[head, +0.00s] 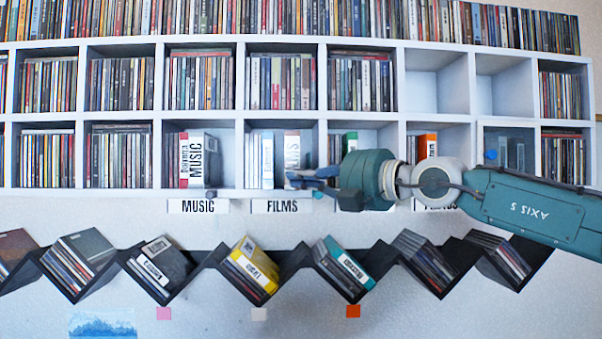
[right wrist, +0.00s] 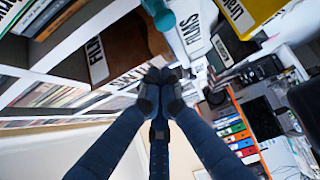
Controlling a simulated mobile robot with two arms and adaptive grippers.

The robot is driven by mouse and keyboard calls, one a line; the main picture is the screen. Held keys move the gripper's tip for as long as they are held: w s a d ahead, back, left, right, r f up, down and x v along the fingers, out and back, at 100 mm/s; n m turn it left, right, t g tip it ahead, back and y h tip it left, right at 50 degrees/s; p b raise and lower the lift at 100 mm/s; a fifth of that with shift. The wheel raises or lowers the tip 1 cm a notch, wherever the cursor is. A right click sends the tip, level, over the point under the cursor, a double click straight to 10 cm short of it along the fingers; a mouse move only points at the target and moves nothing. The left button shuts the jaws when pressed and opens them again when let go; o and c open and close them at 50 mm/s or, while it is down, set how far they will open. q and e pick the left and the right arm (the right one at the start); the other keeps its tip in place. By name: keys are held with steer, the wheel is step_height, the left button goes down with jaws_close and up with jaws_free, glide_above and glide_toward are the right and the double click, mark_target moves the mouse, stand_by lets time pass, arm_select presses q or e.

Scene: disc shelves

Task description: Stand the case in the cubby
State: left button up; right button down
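A brown case (head: 292,140) with a white FILMS label on its spine stands upright in the FILMS cubby, beside pale cases at its left. In the right wrist view the brown case (right wrist: 128,42) fills the space just beyond my fingertips. My right gripper (head: 296,178) comes from the right to the low front of this case. In the right wrist view its fingers (right wrist: 163,77) are drawn together at the case's edge, shut on it as far as I can see. The contact itself is partly hidden. My left gripper is in neither view.
The FILMS label plate (head: 282,207) and MUSIC plate (head: 198,207) sit below the cubbies. A teal case (head: 349,142) and an orange case (head: 427,146) stand in cubbies to the right. A black zigzag rack (head: 208,263) with tilted cases hangs below. Two upper-right cubbies (head: 436,82) are empty.

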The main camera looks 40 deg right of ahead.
steer(key=shift+a, duration=0.1)
steer(key=shift+w+d+p, duration=0.35)
steer(key=shift+w, duration=0.2)
steer(key=shift+w+d+p, duration=0.35)
steer(key=shift+w, duration=0.2)
steer(key=shift+s, duration=0.15)
